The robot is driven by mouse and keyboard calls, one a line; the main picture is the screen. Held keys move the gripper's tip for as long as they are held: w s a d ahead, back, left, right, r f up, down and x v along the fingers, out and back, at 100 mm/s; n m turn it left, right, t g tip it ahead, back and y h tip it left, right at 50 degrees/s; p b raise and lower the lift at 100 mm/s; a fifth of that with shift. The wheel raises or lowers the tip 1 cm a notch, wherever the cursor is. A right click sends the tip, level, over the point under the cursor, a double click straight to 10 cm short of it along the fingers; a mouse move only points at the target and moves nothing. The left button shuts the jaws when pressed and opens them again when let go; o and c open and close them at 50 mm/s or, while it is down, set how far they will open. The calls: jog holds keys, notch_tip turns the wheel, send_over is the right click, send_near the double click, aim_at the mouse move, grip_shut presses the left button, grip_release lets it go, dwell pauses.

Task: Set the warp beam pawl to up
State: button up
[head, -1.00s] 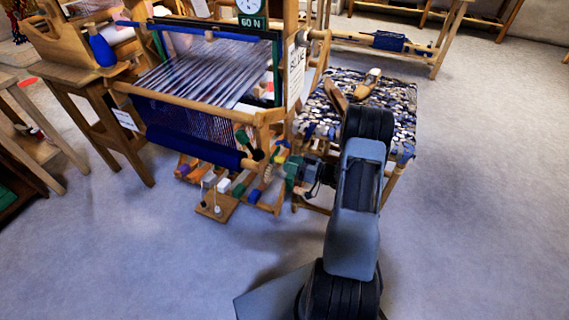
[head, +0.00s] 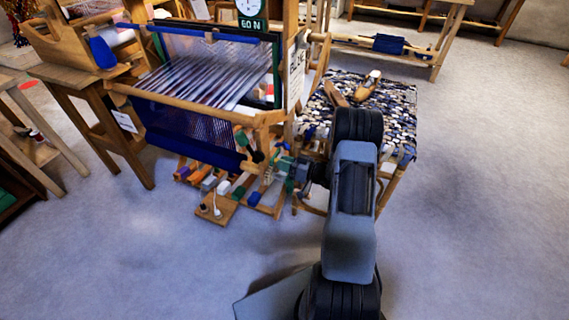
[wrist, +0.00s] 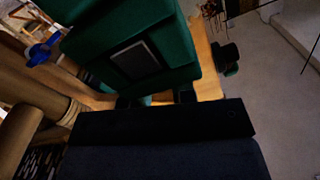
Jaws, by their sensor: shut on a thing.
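My gripper (head: 284,166) is at the right front side of the loom, by the toothed wheel (head: 268,176) at the end of the lower beam. In the wrist view, its dark fingertips (wrist: 156,98) are close together on a small part that looks like the warp beam pawl's handle, mostly hidden by the gripper. A large green block (wrist: 135,55) with a dark panel stands just beyond the fingers. A green piece with a black knob (head: 256,155) shows just left of the gripper in the head view. The pawl's exact position cannot be made out.
The loom (head: 205,90) with its striped warp stands left of my arm. A bench with a rag-weave cover (head: 395,105) and wooden shuttles is close on the right. Coloured treadles (head: 207,183) lie below the loom. Floor at the right is clear.

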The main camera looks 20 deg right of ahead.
jog(key=c, duration=0.3)
jog(key=shift+r, duration=0.15)
jog(key=m+p, duration=0.1)
jog(key=p, duration=0.1)
jog(key=r+m+p, duration=0.1)
jog(key=p, duration=0.1)
jog(key=shift+r+m, duration=0.25)
jog(key=shift+m, duration=0.05)
jog(key=m+p, duration=0.1)
jog(key=r+m+p, duration=0.1)
jog(key=m+p, duration=0.1)
jog(key=shift+w+d+r+m, duration=0.15)
jog(key=shift+w+d+m, duration=0.1)
jog(key=shift+d+m, duration=0.05)
jog(key=shift+w+d+r+m+p, duration=0.3)
jog(key=shift+m+p, duration=0.45)
jog(key=shift+m, duration=0.5)
jog(key=shift+w+d+r+m+p, duration=0.2)
jog(key=shift+w+d+m+p, duration=0.15)
jog(key=shift+m+p, duration=0.7)
jog(key=shift+w+d+r+m+p, duration=0.3)
jog(key=shift+m+p, duration=0.2)
jog(key=shift+m, duration=1)
jog(key=o, duration=0.9)
